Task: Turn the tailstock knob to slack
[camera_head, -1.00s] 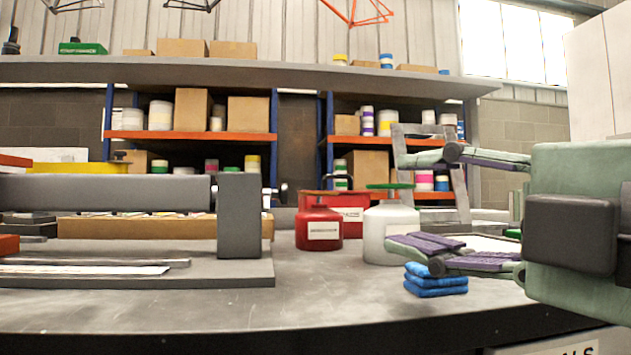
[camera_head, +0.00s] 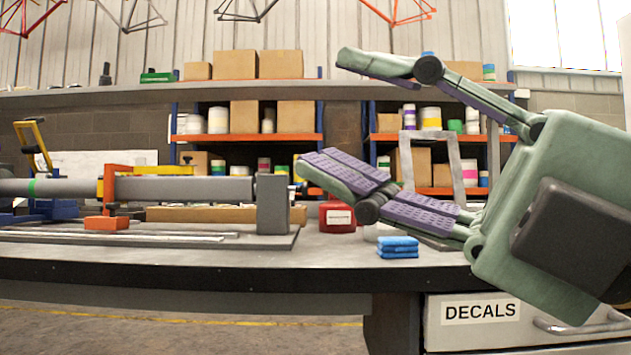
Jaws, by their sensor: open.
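The tailstock (camera_head: 272,204) is a grey upright block at the right end of a long grey tube (camera_head: 190,189) on the bench. A small knob (camera_head: 296,188) sticks out from its right face, in view beside the block, but too small to make out its setting. My gripper (camera_head: 324,112), green with purple pads, is wide open and empty. It reaches in from the right, tilted. Its lower fingertip shows close to the knob's upper right in the picture; I cannot tell the gap in depth. Its upper finger is high above, in front of the shelves.
Blue folded cloths (camera_head: 397,247) lie on the bench (camera_head: 330,262) below my gripper. A red container (camera_head: 338,217) stands right of the tailstock, partly behind my lower finger. An orange clamp (camera_head: 107,196) stands at the tube. A decals drawer (camera_head: 481,311) is below.

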